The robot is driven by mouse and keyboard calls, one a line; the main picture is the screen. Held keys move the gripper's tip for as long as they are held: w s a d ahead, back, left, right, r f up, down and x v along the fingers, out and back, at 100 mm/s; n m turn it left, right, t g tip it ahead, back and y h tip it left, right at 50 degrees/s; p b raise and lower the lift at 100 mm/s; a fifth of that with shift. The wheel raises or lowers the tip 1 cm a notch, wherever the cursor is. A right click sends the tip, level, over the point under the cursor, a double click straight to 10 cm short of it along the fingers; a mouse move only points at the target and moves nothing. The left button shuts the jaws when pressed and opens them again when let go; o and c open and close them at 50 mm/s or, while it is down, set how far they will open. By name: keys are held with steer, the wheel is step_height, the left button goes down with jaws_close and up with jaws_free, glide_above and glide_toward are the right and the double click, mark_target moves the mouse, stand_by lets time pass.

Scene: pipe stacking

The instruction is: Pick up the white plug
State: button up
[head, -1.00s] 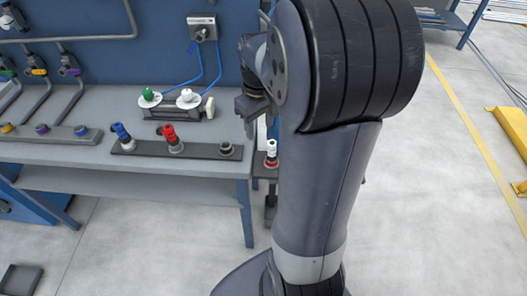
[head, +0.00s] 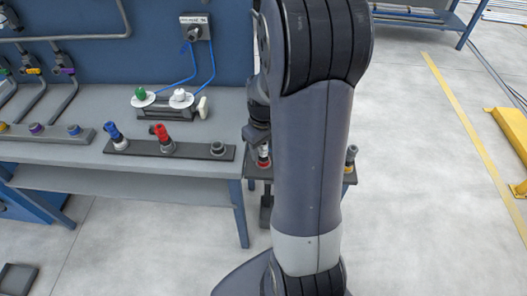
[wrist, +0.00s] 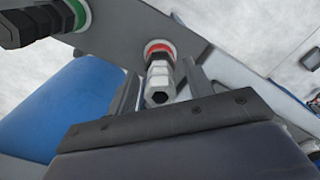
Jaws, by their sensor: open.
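The white plug (head: 263,151), with a red ring at its base, stands on a small dark stand just right of the workbench; my gripper hides its top. In the wrist view the plug (wrist: 159,72) shows as a pale stepped body with a dark hex end, rising from a red-ringed socket. My gripper (head: 258,133) is over the plug in the head view. In the wrist view its two jaws (wrist: 162,80) stand apart, one on each side of the plug. I cannot tell whether they touch it.
A plug in a green-ringed socket (wrist: 72,14) is near in the wrist view. A dark and yellow plug (head: 351,157) stands at the stand's right. The workbench (head: 60,153) holds blue (head: 112,132) and red (head: 161,132) plugs. My arm hides the stand's middle.

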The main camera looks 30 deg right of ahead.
jaws_close()
stand_by(0.4)
steer(key=shift+r, duration=0.1)
step_height(320, 180, up, 10)
steer(key=shift+f, duration=0.1)
stand_by(0.4)
steer(key=shift+p, duration=0.35)
step_height(320, 180, up, 8)
steer(key=p, duration=0.6)
steer(key=shift+p, duration=0.4)
